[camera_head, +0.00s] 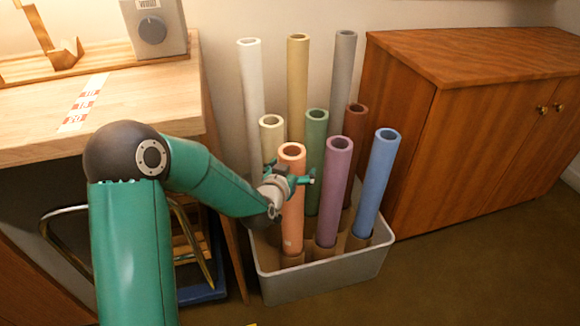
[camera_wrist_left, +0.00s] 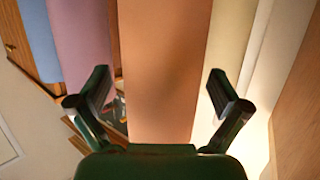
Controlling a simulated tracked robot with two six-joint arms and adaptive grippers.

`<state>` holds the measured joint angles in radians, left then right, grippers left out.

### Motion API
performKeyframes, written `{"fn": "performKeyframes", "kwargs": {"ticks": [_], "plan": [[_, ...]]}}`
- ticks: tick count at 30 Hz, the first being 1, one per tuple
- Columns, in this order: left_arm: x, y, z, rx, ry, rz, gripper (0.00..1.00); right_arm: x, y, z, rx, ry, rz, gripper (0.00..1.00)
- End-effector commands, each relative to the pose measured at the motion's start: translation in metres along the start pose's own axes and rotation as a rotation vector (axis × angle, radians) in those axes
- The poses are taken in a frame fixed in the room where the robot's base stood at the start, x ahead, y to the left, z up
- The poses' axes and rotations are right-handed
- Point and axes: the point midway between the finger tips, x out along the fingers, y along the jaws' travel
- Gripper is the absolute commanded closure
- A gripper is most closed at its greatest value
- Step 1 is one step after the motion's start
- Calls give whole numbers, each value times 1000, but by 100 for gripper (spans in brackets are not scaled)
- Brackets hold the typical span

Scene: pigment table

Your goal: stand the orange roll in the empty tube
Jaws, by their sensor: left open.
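The orange roll (camera_head: 291,212) stands nearly upright at the front left of the grey bin (camera_head: 325,280), its lower end at a brown cardboard tube (camera_head: 292,260). My left gripper (camera_head: 289,180) is open at the roll's upper half, coming from the left. In the left wrist view, the orange roll (camera_wrist_left: 165,70) runs between the two spread fingers of the gripper (camera_wrist_left: 161,88), with a gap on each side. All the tubes I can make out have rolls in them; I see no clearly empty one. My right gripper is not in view.
Purple (camera_head: 333,195), blue (camera_head: 377,185), green (camera_head: 315,150), cream (camera_head: 271,140) and other rolls stand close around in the bin. A wooden cabinet (camera_head: 440,130) is right of it, a wooden table (camera_head: 130,105) left. The floor in front is free.

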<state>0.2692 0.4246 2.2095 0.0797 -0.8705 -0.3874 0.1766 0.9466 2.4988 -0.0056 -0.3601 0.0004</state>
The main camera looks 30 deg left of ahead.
Motion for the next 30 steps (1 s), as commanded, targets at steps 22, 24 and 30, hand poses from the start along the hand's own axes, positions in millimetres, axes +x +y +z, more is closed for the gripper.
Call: {"fn": "performKeyframes", "kwargs": {"ticks": [22, 24, 30], "plan": [[-72, 0, 1, 0, 0, 0, 0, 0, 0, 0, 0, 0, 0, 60], [-74, 0, 1, 0, 0, 0, 0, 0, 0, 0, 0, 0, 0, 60], [-74, 0, 1, 0, 0, 0, 0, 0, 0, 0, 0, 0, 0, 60]]}}
